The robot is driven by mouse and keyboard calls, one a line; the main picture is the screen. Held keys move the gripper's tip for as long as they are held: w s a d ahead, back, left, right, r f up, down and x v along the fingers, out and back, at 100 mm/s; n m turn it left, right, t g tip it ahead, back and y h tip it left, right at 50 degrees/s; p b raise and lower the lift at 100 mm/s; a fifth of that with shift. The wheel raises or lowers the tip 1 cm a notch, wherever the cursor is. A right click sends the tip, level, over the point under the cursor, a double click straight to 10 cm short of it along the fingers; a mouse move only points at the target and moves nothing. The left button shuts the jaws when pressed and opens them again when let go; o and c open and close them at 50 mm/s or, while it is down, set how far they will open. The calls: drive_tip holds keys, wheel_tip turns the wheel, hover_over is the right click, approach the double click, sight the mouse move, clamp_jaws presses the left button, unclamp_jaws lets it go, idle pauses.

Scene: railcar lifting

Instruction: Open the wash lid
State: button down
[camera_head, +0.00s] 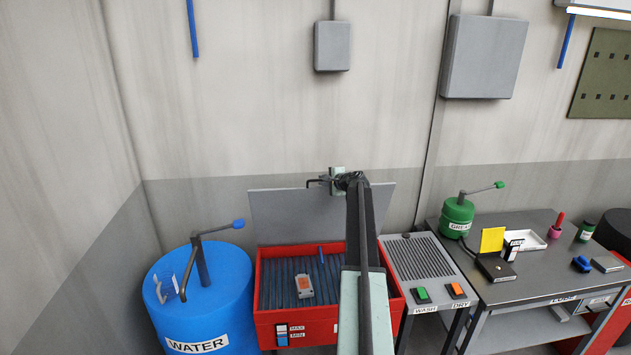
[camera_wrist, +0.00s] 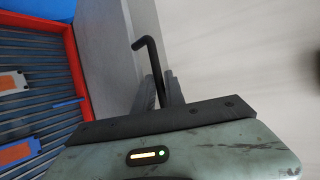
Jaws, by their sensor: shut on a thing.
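The wash lid (camera_head: 285,215) is a flat grey panel standing raised, close to upright, at the back of the red wash tub (camera_head: 325,327). My gripper (camera_head: 337,182) is at the lid's top edge and is shut on its thin black bent handle (camera_head: 314,182). In the wrist view the handle (camera_wrist: 150,52) sticks out past the fingers, and the grey lid (camera_wrist: 103,50) lies to their left. My arm hides part of the lid and the tub's right side. The exact grip contact is partly hidden.
Inside the tub a grey and orange part (camera_head: 304,287) lies on blue slats. A blue water barrel (camera_head: 210,305) with a crank stands left. A grey stand (camera_head: 420,258) with green and orange buttons, then a workbench (camera_head: 510,290), stand right. The wall is close behind the lid.

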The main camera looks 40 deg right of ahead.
drive_tip(key=shift+s+d, duration=0.2)
drive_tip(key=shift+d, duration=0.2)
drive_tip(key=c, duration=1.6)
unclamp_jaws()
drive_tip(key=shift+o, duration=0.6)
drive_tip(key=shift+d, duration=0.1)
drive_tip(key=shift+a, duration=0.25)
drive_tip(key=s+a+r+p, duration=0.1)
drive_tip(key=s+a+p, duration=0.1)
drive_tip(key=s, duration=1.4)
drive_tip(key=shift+s+a+r, duration=0.25)
drive_tip(key=shift+a+r, duration=0.15)
drive_tip(key=shift+a, duration=0.3)
